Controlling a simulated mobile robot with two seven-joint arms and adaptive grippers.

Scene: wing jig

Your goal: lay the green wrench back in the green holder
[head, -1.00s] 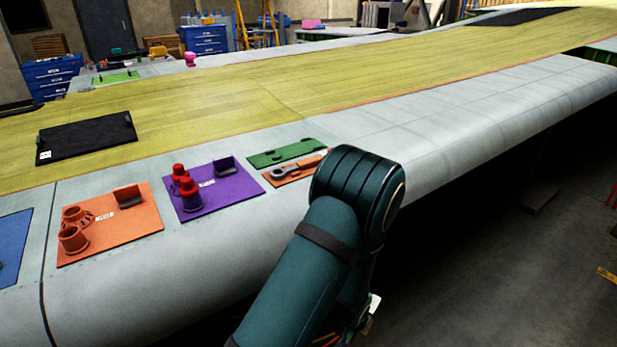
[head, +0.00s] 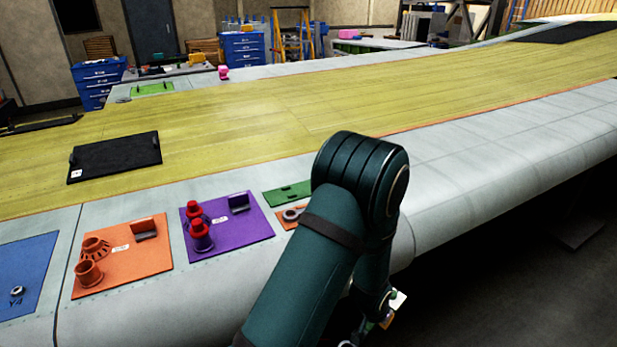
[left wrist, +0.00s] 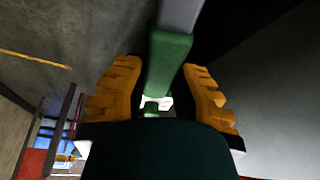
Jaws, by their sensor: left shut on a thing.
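The green wrench (left wrist: 168,62) is held between the two orange-padded fingers of my left gripper (left wrist: 158,97) in the left wrist view. Its far end looks grey and runs out of the top of that view. In the head view the left gripper (head: 387,318) is low beside the wing's front edge, mostly hidden behind my arm. The green holder (head: 287,194) is a flat green plate on the grey wing skin. No wrench shows on its visible part; my arm is close to its right end. My right gripper is in neither current view.
An orange plate (head: 284,222) with a grey ring-ended tool lies in front of the green holder, partly covered by my arm. Purple (head: 245,240), orange (head: 150,262) and blue (head: 30,255) mats lie to the left. The wing's rounded front edge (head: 300,262) drops to open floor (head: 500,300).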

